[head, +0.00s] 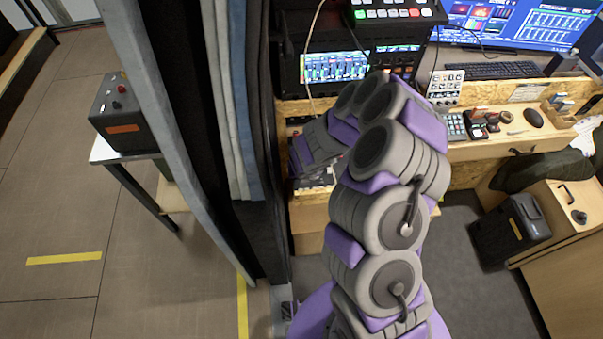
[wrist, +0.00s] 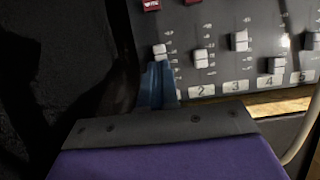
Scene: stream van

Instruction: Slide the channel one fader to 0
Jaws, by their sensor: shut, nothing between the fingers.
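In the wrist view the mixer panel (wrist: 222,63) is a dark face with white fader caps and number tags. The channel one fader cap (wrist: 160,50) is white and leftmost, beside the tag for 2; its own tag is hidden behind my gripper. My gripper (wrist: 157,75) has blue fingers, shut and empty, with their tips just below that cap in the picture. I cannot tell whether they touch it. The scale marks beside the cap are too small to read. In the head view my arm hides most of the mixer and my fingertips.
The channel two fader (wrist: 200,58) stands close to the right of my fingers, with the channel three fader (wrist: 239,40) further right. A red button (wrist: 152,4) is above.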

